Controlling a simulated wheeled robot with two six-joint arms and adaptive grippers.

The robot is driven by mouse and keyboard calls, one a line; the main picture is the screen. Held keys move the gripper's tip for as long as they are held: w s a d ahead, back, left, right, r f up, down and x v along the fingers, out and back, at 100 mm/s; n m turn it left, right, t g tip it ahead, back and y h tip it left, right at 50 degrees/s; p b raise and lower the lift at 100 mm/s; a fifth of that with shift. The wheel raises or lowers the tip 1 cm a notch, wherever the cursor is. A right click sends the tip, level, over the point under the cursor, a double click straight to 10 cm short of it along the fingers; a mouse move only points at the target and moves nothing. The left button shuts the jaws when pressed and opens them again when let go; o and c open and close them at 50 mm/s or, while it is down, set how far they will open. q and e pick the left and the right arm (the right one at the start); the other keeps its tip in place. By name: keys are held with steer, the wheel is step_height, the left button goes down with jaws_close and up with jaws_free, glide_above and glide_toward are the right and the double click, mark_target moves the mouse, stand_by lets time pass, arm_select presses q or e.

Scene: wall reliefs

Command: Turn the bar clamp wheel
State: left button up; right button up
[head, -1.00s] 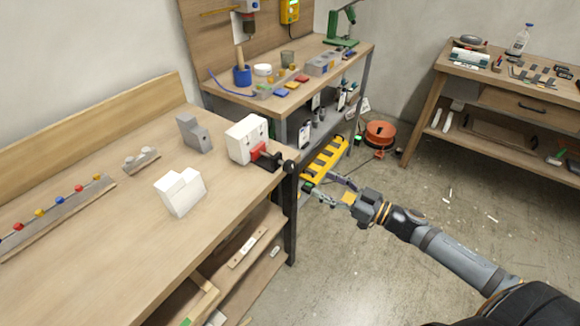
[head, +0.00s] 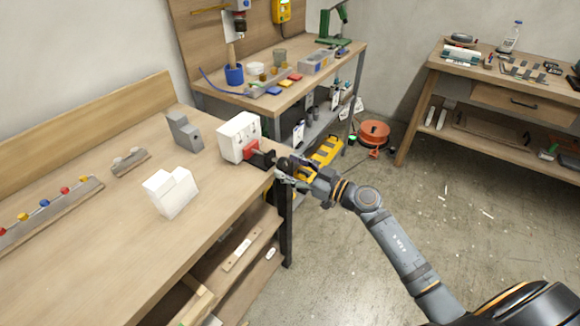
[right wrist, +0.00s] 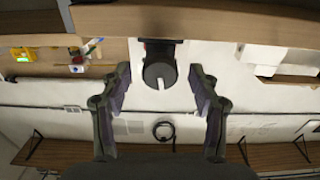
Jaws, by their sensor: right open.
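The bar clamp (head: 255,156) sits at the right edge of the near bench, with red and black parts beside a white block (head: 238,138). Its dark round wheel (head: 284,163) is at the bench edge, partly hidden by my right gripper (head: 291,172). In the right wrist view the wheel (right wrist: 159,68) shows dark and round, with a pale mark, between and beyond the tips of the open right gripper (right wrist: 160,78). Clear gaps show on both sides, and the fingers do not appear to touch it. My left gripper is not in view.
A grey stepped block (head: 184,132) and a white stepped block (head: 172,192) stand on the near bench. A yellow object (head: 326,151) lies low behind my right gripper. An orange cable reel (head: 374,132) stands on the floor. Open floor lies to the right.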

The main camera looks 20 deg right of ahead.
steer(key=shift+w, duration=0.1)
steer(key=c, duration=1.2)
